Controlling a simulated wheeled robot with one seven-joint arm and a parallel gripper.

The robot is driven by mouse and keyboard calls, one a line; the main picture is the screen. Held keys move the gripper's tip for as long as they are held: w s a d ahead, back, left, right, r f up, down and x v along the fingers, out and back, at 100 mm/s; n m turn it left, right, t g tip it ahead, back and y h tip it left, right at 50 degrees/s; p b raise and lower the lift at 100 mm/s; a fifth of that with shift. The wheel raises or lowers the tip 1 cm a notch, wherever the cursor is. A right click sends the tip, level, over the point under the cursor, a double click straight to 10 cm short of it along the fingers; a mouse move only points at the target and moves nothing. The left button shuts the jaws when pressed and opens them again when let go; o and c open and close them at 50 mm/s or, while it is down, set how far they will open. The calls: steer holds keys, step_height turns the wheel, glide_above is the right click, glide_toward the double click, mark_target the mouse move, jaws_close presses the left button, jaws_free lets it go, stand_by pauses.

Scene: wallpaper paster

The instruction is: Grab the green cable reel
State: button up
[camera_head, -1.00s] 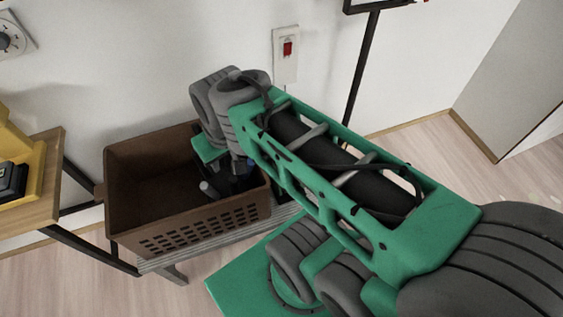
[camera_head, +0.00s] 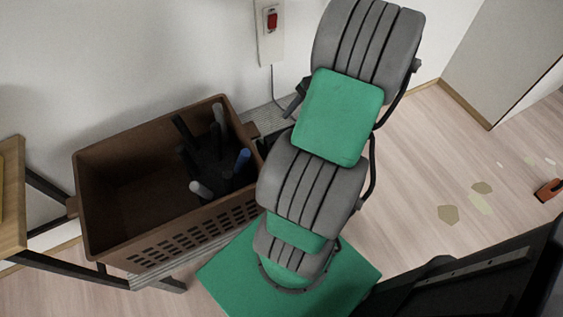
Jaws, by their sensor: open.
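I do not see a green cable reel in this view. The large green and grey ribbed parts through the middle are links of my own arm, rising from a green plate of mine at the bottom. They hide part of the wall and floor behind them. My gripper does not show in a way that I can make out.
A brown crate (camera_head: 95,200) with several dark, grey and blue-ended items stands left of my arm. A wooden-topped table (camera_head: 12,215) is at the left edge. A red-switched wall box (camera_head: 270,38) is above. A small orange-red thing (camera_head: 549,190) lies at right.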

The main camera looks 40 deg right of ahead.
steer(key=b, duration=0.1)
glide_toward(264, 147)
steer(key=shift+d+f, duration=0.3)
steer(key=shift+f, duration=0.25)
steer(key=shift+d+f, duration=0.25)
steer(key=shift+f, duration=0.3)
steer(key=shift+w+a+f, duration=0.1)
steer(key=shift+a+f, duration=0.05)
steer(key=shift+f, duration=0.15)
steer(key=shift+f, duration=0.25)
jaws_close()
stand_by(0.7)
